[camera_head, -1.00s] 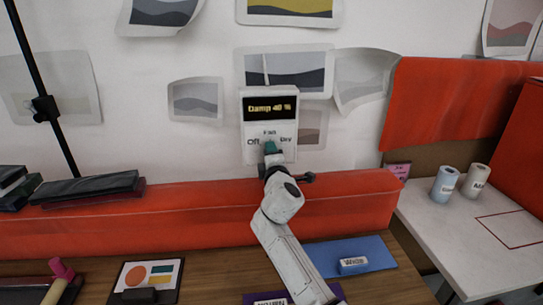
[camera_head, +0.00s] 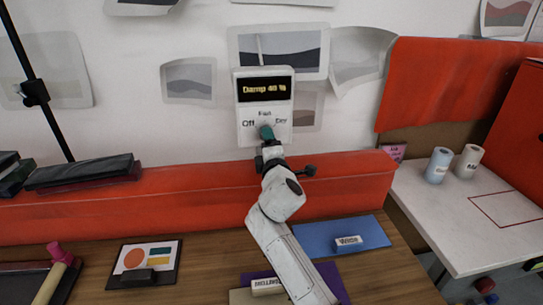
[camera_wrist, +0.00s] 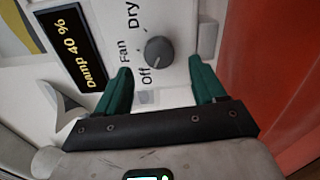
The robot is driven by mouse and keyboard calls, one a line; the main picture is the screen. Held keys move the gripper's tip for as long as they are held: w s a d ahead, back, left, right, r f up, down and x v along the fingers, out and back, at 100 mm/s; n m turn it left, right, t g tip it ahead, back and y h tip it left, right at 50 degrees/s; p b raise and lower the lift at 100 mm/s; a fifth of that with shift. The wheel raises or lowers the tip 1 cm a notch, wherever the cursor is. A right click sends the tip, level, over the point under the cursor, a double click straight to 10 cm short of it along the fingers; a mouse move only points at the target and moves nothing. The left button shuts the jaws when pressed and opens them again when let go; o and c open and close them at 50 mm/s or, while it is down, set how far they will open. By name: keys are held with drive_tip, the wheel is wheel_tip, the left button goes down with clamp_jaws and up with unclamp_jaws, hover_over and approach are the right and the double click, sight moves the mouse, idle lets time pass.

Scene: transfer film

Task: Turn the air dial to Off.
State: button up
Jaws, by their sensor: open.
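The white air control unit (camera_head: 278,136) hangs on the wall, with a dark display reading "Damp 40 %" and the labels Off, Fan and Dry. Its round grey dial (camera_wrist: 159,50) shows in the wrist view between the Off, Fan and Dry labels; I cannot clearly tell which label its mark points to. My gripper (camera_wrist: 161,68) is open, with one green finger on each side of the dial's position and nothing between them. I see no contact with the dial. In the head view my gripper (camera_head: 266,132) is in front of the unit's lower part and hides the dial.
A red padded ledge (camera_head: 100,208) runs below the unit, under my arm. A wooden desk (camera_head: 200,275) holds a blue mat (camera_head: 313,240) and a small white labelled block (camera_head: 348,241). A white table (camera_head: 440,215) with two rolls stands right.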

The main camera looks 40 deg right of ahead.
drive_tip(key=shift+v, duration=2.75)
